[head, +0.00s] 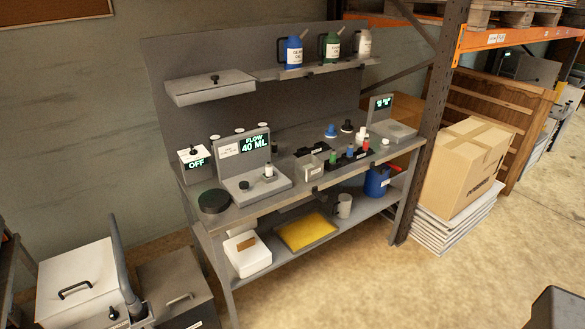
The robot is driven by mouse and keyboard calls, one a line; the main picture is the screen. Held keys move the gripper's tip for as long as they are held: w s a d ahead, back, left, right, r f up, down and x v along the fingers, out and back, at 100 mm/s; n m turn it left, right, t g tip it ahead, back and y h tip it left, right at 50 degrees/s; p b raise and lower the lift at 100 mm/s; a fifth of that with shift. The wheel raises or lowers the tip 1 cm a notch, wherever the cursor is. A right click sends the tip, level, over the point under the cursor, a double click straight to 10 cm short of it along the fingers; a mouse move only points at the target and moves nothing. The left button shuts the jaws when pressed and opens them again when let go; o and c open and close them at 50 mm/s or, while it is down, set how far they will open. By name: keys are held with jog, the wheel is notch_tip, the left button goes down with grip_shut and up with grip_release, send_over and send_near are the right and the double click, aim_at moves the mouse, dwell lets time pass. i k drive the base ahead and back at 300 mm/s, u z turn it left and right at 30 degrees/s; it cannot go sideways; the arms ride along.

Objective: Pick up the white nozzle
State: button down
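A small white piece (361,133), which looks like the white nozzle, stands on the grey workbench (310,200) toward its back right. A black piece (347,126) and a blue piece (331,131) of similar shape stand to its left. The pieces are too small to show detail. My gripper is not in view.
A flow device (255,146) reading "40 ML" stands on the bench's left half, and a scale-like device (395,130) at its right end. Jugs (293,52) stand on the upper shelf. A rack post (432,120) and cardboard box (465,165) are right. Floor in front is clear.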

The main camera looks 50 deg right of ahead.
aim_at(269, 169)
jog(key=u, duration=1)
jog(key=k, duration=0.1)
jog(key=z, duration=2.55)
jog(key=k, duration=0.95)
jog(key=u, duration=0.15)
jog(key=i, duration=0.7)
